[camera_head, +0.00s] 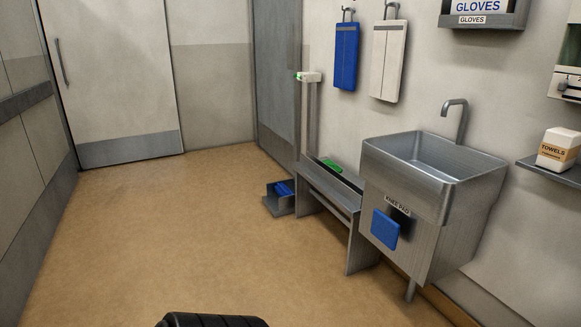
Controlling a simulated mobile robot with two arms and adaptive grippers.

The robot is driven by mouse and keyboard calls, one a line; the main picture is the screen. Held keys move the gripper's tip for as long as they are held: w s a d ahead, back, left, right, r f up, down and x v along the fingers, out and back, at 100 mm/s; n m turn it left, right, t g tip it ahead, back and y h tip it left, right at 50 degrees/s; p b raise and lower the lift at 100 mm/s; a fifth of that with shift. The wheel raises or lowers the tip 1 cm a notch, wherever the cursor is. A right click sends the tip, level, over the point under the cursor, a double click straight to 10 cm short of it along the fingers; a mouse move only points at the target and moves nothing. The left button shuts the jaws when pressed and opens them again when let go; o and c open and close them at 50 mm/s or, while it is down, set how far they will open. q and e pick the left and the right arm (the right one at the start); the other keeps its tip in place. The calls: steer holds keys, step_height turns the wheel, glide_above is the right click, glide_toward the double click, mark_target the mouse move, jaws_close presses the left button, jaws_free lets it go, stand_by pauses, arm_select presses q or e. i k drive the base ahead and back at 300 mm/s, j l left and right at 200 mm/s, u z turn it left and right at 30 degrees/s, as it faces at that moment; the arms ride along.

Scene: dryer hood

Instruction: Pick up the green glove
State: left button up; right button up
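A small flat green item (333,166), which looks like the green glove, lies on top of the low metal bench (322,178) left of the sink. It is small in the view, so its exact shape is hard to tell. Neither of my grippers can be made out. A black ribbed part (212,320) at the bottom edge seems to be mine.
A steel sink (445,185) with a blue knee pad (385,229) stands right of the bench. A grey floor tray (272,205) holds something blue. A post (311,115) rises behind the bench. Aprons (345,57) hang above. The brown floor (190,230) is clear.

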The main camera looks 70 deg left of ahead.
mark_target(329, 162)
steer(key=u, duration=1.9)
